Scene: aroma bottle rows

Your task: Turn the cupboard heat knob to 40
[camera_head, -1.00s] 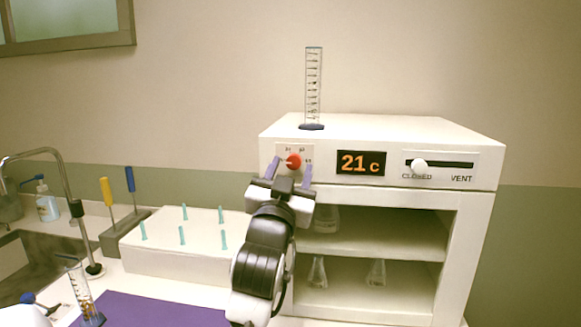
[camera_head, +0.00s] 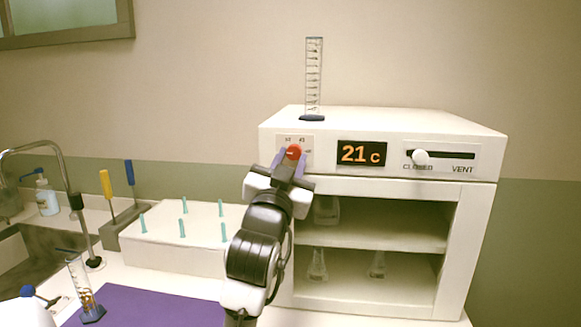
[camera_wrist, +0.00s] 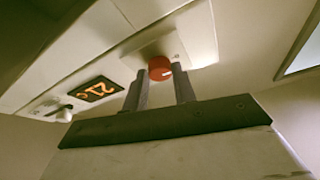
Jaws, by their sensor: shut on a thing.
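The red heat knob (camera_head: 293,152) sits on the upper left of the white cupboard's (camera_head: 470,160) front, on a small dial plate with printed numbers. The display (camera_head: 361,154) beside it reads 21 c. My gripper (camera_head: 292,158) reaches up from below with its two purple-grey fingers on either side of the knob, shut on it. The fingers hide part of the dial numbers, so the knob's exact setting is hard to read.
A vent slider (camera_head: 420,157) stands at CLOSED, right of the display. A measuring cylinder (camera_head: 313,80) stands on the cupboard top. Flasks (camera_head: 317,266) stand on the open shelves. A white peg block (camera_head: 185,245) and a purple mat (camera_head: 150,308) lie to the left.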

